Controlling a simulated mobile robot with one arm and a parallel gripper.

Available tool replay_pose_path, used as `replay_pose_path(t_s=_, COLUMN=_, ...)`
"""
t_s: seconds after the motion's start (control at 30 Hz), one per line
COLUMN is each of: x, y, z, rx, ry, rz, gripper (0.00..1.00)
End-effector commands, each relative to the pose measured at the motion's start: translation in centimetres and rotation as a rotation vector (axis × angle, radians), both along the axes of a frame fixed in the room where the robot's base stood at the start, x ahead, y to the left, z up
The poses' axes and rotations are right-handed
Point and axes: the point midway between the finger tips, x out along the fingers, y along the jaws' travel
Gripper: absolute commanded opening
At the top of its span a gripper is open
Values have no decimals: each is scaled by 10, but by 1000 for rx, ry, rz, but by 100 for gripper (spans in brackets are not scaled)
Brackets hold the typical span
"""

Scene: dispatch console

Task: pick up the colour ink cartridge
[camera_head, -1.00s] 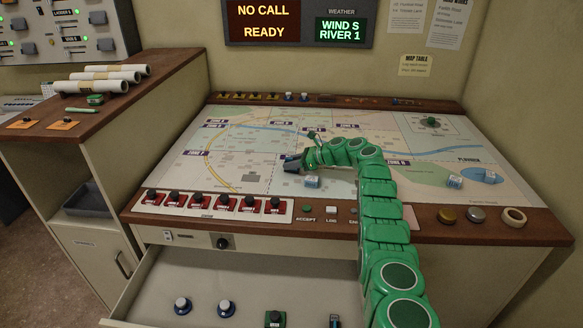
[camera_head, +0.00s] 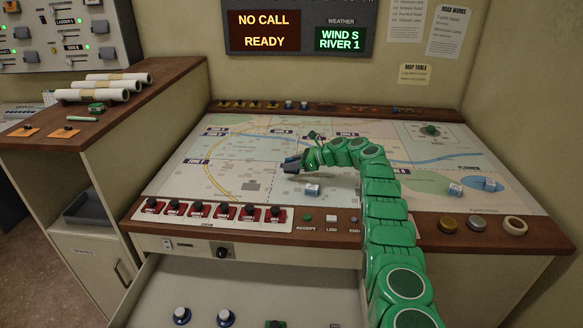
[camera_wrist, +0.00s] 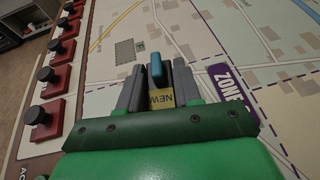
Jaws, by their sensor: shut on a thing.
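My gripper (camera_head: 291,166) is over the middle left of the map table, its arm reaching in from the right. In the wrist view my gripper (camera_wrist: 157,88) has its two grey fingers on either side of a narrow piece with a blue top and a yellow label reading "NEW". I take this piece to be the colour ink cartridge (camera_wrist: 156,72). The fingers are shut on it, and their grip hides part of its sides. In the head view it is too small to make out clearly. It appears to be held above the map.
A small blue and white block (camera_head: 312,190) stands on the map (camera_head: 220,170) just right of my gripper. Red-based black knobs (camera_head: 213,211) line the front edge. Paper rolls (camera_head: 100,90) lie on the left cabinet.

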Motion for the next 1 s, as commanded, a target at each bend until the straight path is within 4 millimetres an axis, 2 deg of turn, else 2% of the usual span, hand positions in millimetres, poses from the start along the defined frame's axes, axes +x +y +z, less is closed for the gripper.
replay_pose_path(t_s=0.5, x=-16, y=-5, z=15, rx=-7, ry=5, rz=-1, gripper=3)
replay_pose_path(t_s=1.0, x=-44, y=-12, z=50, rx=-7, ry=2, rz=0, gripper=3)
